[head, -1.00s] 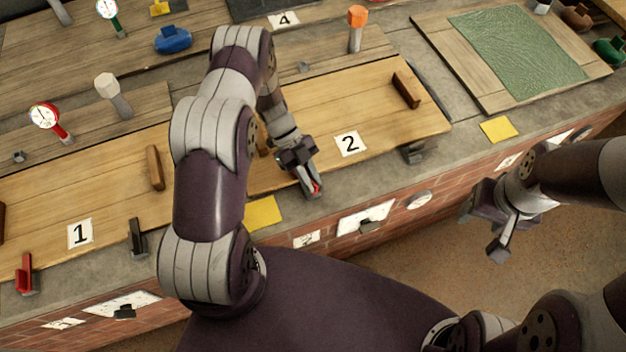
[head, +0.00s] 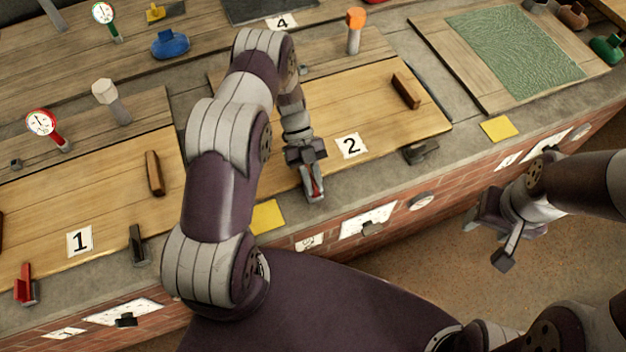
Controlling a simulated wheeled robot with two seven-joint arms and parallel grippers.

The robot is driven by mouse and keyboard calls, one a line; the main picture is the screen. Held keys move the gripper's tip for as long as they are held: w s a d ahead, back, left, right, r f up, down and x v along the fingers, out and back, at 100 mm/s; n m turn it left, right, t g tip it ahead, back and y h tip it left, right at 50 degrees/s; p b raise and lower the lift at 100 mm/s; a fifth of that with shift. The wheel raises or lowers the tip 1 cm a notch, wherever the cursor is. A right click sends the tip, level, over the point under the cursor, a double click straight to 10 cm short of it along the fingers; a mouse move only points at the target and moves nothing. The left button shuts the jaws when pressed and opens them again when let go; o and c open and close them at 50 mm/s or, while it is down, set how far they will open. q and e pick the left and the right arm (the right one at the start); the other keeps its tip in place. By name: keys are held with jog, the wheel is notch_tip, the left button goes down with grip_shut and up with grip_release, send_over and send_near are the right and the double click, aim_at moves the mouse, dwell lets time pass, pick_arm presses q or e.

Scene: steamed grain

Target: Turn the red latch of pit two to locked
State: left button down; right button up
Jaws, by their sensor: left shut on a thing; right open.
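The wooden lid of pit two (head: 375,105) lies flat with a white "2" card (head: 351,145) on it. The red latch (head: 316,187) is at the lid's front edge, mostly hidden by my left gripper; only a strip of red shows between the fingers. My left gripper (head: 314,192) points down toward the front ledge and is shut on the latch. A dark latch (head: 420,151) sits near the lid's front right corner. My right gripper (head: 490,241) is open and empty, off the front of the brick counter.
Pit one's lid (head: 110,200) is at left, with its own red latch (head: 25,286) and dark latch (head: 137,246). Yellow squares (head: 267,216) lie on the ledge. An orange-topped post (head: 355,30) and a white-topped post (head: 110,100) stand behind.

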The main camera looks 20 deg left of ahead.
pick_arm(q)
jog(key=c, duration=1.2)
grip_release()
jog(key=shift+o, duration=0.2)
jog(key=shift+w, duration=0.1)
jog(key=b+v, duration=0.1)
jog(key=v, duration=1.1)
jog(key=shift+a+r, duration=0.2)
jog(key=shift+r, duration=0.05)
jog(key=shift+w, duration=0.15)
